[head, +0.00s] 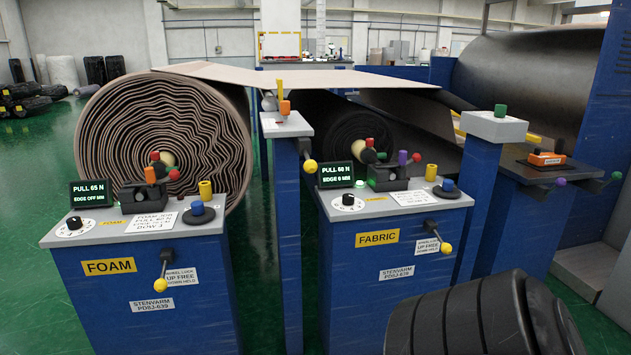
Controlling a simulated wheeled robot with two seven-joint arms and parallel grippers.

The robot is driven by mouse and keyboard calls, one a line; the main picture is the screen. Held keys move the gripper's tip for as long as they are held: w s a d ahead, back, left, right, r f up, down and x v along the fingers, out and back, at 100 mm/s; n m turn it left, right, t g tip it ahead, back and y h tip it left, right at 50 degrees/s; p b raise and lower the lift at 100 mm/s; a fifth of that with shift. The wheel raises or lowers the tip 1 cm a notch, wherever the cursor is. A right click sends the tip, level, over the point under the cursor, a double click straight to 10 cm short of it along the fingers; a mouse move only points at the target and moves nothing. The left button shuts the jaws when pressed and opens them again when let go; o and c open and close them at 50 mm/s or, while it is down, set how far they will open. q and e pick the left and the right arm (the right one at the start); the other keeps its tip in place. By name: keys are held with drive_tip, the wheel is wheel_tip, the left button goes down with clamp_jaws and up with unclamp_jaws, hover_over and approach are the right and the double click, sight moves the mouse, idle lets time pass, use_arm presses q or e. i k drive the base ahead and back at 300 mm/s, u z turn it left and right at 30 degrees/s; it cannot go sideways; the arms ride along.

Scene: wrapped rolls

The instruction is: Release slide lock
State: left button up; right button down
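No part is labelled slide lock, so I cannot tell which one it is. The foam console (90,300) has a lever with a yellow knob (160,285) hanging down beside a label reading "UP FREE". The fabric console (350,290) has a similar lever, its yellow knob (445,247) low and to the right. Neither gripper is in view.
A large foam roll (165,135) and a dark fabric roll (345,130) lie behind the consoles. An orange device (545,158) sits on a dark table at right. A black ribbed shape (480,318), which I cannot identify, blocks the bottom right. Green floor is free at left.

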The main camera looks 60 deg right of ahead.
sight(310, 167)
drive_tip(key=z, duration=1.2)
